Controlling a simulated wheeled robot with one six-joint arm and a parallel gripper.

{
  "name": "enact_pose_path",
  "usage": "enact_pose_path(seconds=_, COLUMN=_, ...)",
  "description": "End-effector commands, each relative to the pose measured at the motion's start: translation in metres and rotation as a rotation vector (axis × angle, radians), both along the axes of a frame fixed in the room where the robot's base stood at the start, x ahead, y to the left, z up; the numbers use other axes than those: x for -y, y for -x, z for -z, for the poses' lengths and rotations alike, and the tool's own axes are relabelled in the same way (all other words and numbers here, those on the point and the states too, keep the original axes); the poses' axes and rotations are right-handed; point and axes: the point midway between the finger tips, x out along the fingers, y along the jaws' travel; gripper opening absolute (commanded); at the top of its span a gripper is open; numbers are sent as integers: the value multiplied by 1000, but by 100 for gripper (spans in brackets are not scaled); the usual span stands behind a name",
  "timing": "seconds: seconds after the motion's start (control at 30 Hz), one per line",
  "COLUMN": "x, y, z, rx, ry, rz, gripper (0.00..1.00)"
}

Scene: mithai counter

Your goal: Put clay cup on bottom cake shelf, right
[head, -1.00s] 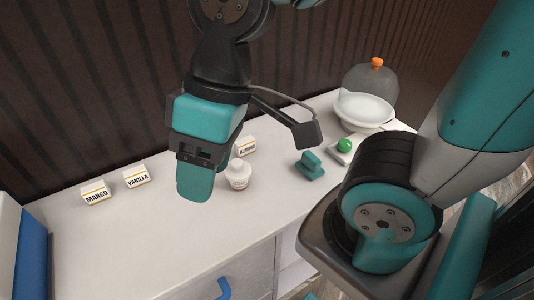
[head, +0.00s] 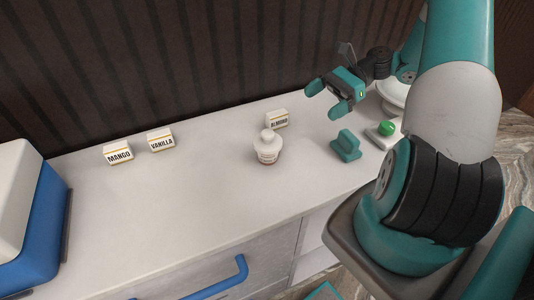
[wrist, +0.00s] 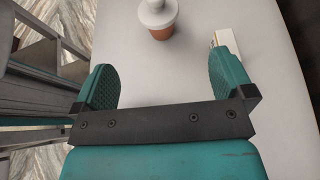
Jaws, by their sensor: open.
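The clay cup (head: 267,156) stands upright on the counter, with a white rounded top above it. In the wrist view the cup's brown clay body (wrist: 161,33) shows under the white top, ahead of my fingers and cut by the top edge. My gripper (head: 328,99) is open and empty, above the counter to the right of and behind the cup. Its two teal fingers are spread wide in the wrist view (wrist: 165,82), and the cup is apart from them. I cannot make out a cake shelf for certain.
Mango (head: 118,154), vanilla (head: 161,140) and almond (head: 277,118) labels stand along the back. A teal block (head: 346,146) and a green ball (head: 386,128) on a white base lie to the right. A blue and white box (head: 35,225) fills the left end. The counter's middle is clear.

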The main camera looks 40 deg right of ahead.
Motion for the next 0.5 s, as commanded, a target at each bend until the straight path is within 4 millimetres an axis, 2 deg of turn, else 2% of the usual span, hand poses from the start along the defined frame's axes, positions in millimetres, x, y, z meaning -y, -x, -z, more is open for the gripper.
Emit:
enact_pose_path(seconds=0.07, x=-1, y=1, z=5, rx=-15, ry=-17, rz=16, gripper=99)
enact_pose_path(seconds=0.17, x=-16, y=-1, z=11, rx=-19, ry=-21, rz=17, gripper=99)
enact_pose_path(seconds=0.5, x=-86, y=-15, z=39, rx=-19, ry=-18, rz=14, gripper=99)
